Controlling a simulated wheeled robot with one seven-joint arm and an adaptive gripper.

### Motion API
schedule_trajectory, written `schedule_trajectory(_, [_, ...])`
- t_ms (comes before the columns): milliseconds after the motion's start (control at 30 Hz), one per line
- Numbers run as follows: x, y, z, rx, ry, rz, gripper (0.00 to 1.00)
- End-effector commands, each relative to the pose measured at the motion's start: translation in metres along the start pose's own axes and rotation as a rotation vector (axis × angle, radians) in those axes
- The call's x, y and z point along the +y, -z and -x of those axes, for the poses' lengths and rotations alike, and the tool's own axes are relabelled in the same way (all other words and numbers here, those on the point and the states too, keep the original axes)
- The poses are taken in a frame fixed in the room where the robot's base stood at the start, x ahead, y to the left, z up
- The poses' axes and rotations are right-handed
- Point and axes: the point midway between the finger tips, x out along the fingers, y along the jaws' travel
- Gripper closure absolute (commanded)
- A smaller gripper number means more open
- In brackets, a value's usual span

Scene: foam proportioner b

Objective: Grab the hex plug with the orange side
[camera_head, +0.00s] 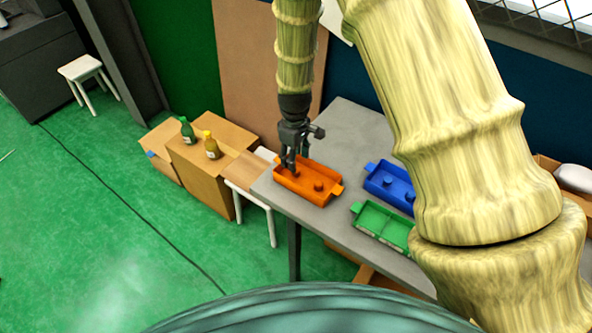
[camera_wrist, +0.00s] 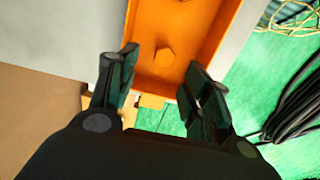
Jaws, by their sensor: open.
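An orange tray (camera_head: 335,190) with a handle tab at its end sits on the near left part of the grey table. An orange hex plug (camera_wrist: 164,57) stands on the tray floor in the wrist view, just beyond and between my fingertips. In the head view, one orange plug (camera_head: 319,186) shows in the right part of the tray, and my gripper hides much of the left part. My gripper (camera_head: 289,167) points down over the tray's left end. Its two dark fingers (camera_wrist: 160,78) are apart in the wrist view, with nothing held between them.
A blue tray (camera_head: 386,180) and a green tray (camera_head: 380,230) sit to the right on the grey table (camera_head: 345,125). Cardboard boxes (camera_head: 210,185) with two bottles stand left of the table. My arm covers the table's right part.

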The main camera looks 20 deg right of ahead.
Motion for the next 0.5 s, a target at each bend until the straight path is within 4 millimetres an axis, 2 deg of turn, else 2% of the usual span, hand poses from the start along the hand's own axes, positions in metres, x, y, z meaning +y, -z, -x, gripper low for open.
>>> schedule_trajectory(267, [0.0, -0.002, -0.009, -0.001, 0.001, 0.0, 0.51])
schedule_trajectory(500, [-0.003, -0.007, -0.028, -0.002, 0.002, -0.001, 0.51])
